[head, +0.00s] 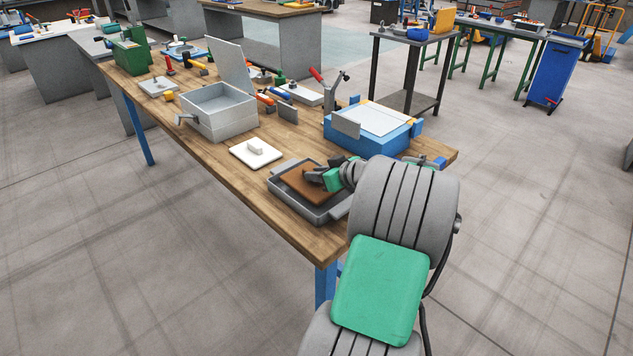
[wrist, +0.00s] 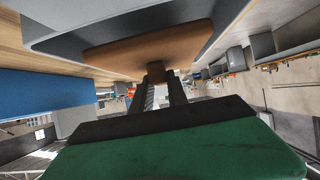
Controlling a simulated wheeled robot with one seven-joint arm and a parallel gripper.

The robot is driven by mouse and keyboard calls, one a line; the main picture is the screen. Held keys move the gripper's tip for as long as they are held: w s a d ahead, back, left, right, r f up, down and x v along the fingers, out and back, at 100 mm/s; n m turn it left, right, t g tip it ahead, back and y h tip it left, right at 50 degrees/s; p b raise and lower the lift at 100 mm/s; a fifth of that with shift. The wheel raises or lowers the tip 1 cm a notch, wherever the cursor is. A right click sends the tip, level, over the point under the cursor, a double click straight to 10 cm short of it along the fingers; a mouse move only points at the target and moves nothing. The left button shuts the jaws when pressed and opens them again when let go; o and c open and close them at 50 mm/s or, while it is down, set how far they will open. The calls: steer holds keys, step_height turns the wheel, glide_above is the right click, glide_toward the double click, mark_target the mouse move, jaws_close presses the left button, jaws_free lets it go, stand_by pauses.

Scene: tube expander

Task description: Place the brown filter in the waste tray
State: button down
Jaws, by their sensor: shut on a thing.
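The brown filter (head: 300,184) is a flat square plate lying inside, or just over, the grey waste tray (head: 297,206) near the table's right end. My gripper (head: 314,176) reaches in from the right and covers part of the filter. In the wrist view my gripper (wrist: 158,84) is shut on the small brown handle of the filter (wrist: 150,46). The walls of the tray (wrist: 62,34) show around the plate there. Whether the filter rests on the tray floor cannot be told.
A white plate with a handle (head: 255,153) lies left of the tray. An open grey box (head: 218,112) stands further left. A blue box with a white top (head: 368,125) stands behind the tray. Several tools lie along the table's back.

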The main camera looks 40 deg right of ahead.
steer(key=shift+f, duration=1.45)
steer(key=shift+f, duration=0.1)
steer(key=c, duration=1.3)
jaws_free()
